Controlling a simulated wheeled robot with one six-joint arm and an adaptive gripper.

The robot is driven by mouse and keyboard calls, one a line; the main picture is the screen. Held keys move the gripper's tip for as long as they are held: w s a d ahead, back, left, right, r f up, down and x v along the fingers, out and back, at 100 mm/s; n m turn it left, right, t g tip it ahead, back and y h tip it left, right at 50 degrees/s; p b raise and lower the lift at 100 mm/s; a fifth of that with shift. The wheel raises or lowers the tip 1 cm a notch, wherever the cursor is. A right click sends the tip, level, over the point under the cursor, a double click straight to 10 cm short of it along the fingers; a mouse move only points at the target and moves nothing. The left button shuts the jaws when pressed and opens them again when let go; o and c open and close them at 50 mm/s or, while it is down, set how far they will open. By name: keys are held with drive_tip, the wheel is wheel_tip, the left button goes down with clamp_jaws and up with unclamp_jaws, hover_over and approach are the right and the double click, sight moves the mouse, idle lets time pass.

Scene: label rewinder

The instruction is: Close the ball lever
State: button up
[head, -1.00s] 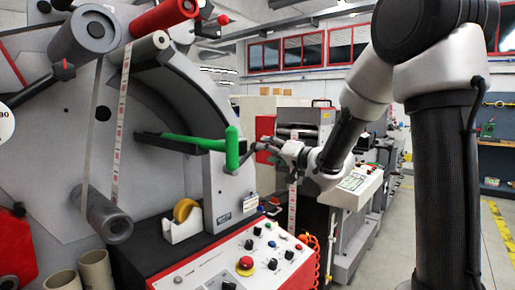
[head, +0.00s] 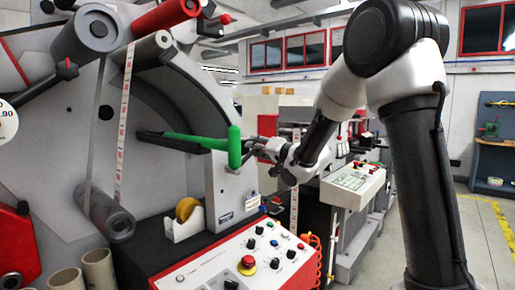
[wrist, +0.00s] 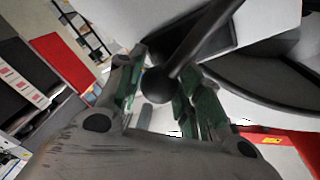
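The ball lever (wrist: 198,45) is a dark rod with a round black ball at its end, seen in the wrist view.
The control panel (head: 205,283) with knobs and a red button lies below my gripper. A tape dispenser (head: 185,222) stands left of it. Rollers (head: 92,30) project from the rewinder at upper left. Open floor (head: 470,225) lies at right.

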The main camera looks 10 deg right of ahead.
clamp_jaws()
drive_tip(key=shift+f, duration=0.1)
drive_tip(key=shift+w+d+f+m, duration=0.2)
drive_tip(key=shift+d+f+m, duration=0.1)
drive_tip(key=shift+f+m, duration=0.3)
drive_tip(key=f+m, duration=0.2)
drive_tip(key=f+m+g, duration=0.1)
drive_tip(key=f+m, duration=0.3)
drive_tip(key=f, duration=0.1)
drive_tip(key=shift+w+d, duration=0.2)
drive_tip(key=shift+d, duration=0.05)
drive_tip(key=shift+s+a+f+m+g, duration=0.15)
drive_tip(key=shift+a+f+m+g, duration=0.05)
drive_tip(key=shift+f+m, duration=0.55)
drive_tip(key=shift+s+a+f+m+g, duration=0.15)
drive_tip(key=shift+a+f+m+g, duration=0.05)
drive_tip(key=shift+f+m, duration=0.55)
drive_tip(key=shift+f, duration=0.1)
drive_tip(key=o, duration=0.7)
unclamp_jaws()
